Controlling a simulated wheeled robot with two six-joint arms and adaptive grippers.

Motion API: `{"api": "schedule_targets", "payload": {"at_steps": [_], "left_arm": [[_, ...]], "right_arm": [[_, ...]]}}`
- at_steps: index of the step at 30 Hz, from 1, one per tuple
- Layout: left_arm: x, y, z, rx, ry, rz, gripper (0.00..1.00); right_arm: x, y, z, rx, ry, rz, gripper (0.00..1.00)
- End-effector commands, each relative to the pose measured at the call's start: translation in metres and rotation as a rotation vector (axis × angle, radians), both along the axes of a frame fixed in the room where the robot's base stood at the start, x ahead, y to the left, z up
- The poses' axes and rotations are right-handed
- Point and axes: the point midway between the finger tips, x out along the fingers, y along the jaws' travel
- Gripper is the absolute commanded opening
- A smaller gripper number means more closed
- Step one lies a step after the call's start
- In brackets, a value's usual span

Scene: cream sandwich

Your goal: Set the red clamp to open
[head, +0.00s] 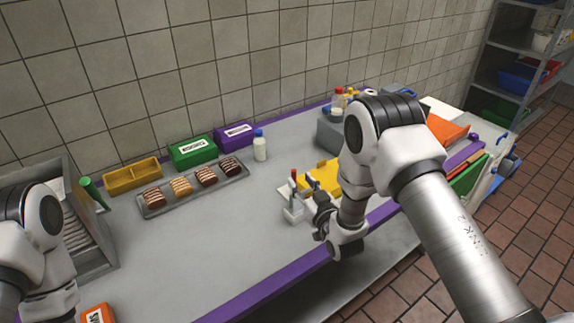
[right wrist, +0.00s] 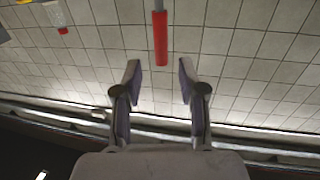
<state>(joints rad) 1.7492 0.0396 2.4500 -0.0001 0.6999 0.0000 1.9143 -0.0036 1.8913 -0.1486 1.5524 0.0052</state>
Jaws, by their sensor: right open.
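The red clamp shows as an upright red handle (head: 293,182) on a small pale base (head: 293,209), beside a yellow plate (head: 321,177) on the worktable. My right gripper (head: 311,193) is just right of the clamp, its fingers open towards the handle. In the right wrist view the red handle (right wrist: 160,38) hangs from the top edge, lined up with the gap between the open fingertips (right wrist: 159,75). It is beyond the tips, and I see no contact. The clamp's jaw is too small to read. My left arm shows at the left edge, but its gripper is out of view.
A tray (head: 154,211) with several striped cream sandwiches lies left of the clamp. Behind it stand a yellow bin (head: 132,179), a green box (head: 193,152), a purple box (head: 234,134) and a white bottle (head: 260,147). The grey table (head: 215,240) is clear in front of the tray.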

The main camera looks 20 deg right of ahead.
Motion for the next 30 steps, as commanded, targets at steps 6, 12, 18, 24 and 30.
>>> {"api": "schedule_targets", "payload": {"at_steps": [6,12,18,24,30], "left_arm": [[0.0,0.0,0.018,0.0,-0.001,0.0,0.0],[0.0,0.0,0.019,0.0,-0.001,0.001,0.0],[0.0,0.0,0.019,0.0,-0.001,0.0,0.0],[0.0,0.0,0.019,0.0,-0.001,0.001,0.0],[0.0,0.0,0.013,0.0,-0.001,0.0,0.0]], "right_arm": [[0.039,0.007,0.003,-0.002,0.0,0.001,0.41],[0.048,0.008,-0.001,-0.001,0.004,0.0,0.41],[0.048,0.008,-0.001,-0.001,0.004,0.0,0.16],[0.048,0.008,-0.001,-0.001,0.004,0.0,0.0],[0.052,0.008,-0.003,-0.012,-0.002,0.0,0.0]]}}
